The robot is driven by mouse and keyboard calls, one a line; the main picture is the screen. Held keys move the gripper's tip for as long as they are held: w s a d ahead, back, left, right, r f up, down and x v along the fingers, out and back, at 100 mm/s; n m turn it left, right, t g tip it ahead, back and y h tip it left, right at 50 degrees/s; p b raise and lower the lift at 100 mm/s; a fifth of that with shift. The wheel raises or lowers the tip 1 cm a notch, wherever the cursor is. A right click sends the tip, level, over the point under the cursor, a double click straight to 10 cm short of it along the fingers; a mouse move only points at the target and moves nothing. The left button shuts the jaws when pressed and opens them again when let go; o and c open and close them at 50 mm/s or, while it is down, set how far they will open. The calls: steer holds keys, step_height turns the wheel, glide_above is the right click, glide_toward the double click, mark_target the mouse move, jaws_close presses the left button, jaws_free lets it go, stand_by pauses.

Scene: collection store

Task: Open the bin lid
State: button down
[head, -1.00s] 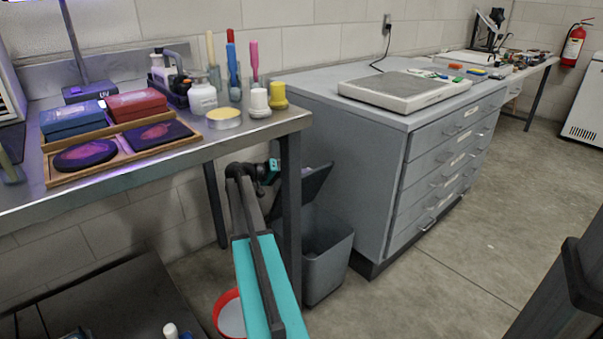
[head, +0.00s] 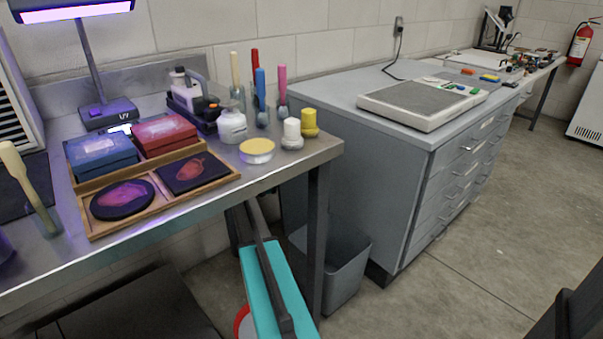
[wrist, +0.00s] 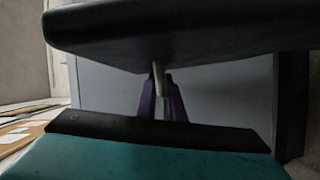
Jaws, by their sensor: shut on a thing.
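The grey bin (head: 345,275) stands on the floor between the table leg and the drawer cabinet. Its top shows as open, with a dark inside. In the head view the lid and my gripper are hidden by the tabletop and leg; only my teal arm link shows below. In the wrist view a dark slab, which looks like the lid (wrist: 180,35), spans the top of the picture. My gripper (wrist: 162,82) is below it, its narrow fingers closed around a pale piece that reaches up to the slab.
The steel table (head: 290,165) overhangs my arm, and its leg (head: 318,240) stands close beside the bin. The grey drawer cabinet (head: 370,180) is right behind the bin. Open floor lies to the right.

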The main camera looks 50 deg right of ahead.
steer(key=shift+w+d, duration=0.2)
steer(key=shift+w, duration=0.25)
steer(key=c, duration=2.2)
jaws_free()
steer(key=shift+r, duration=0.1)
steer(key=shift+o, duration=0.2)
steer(key=shift+a, duration=0.1)
steer(key=shift+a, duration=0.1)
steer(key=p+v, duration=0.2)
steer(key=v, duration=1.1)
steer(key=shift+w+a+p, duration=0.2)
steer(key=shift+a+p, duration=0.05)
steer(key=shift+p, duration=0.05)
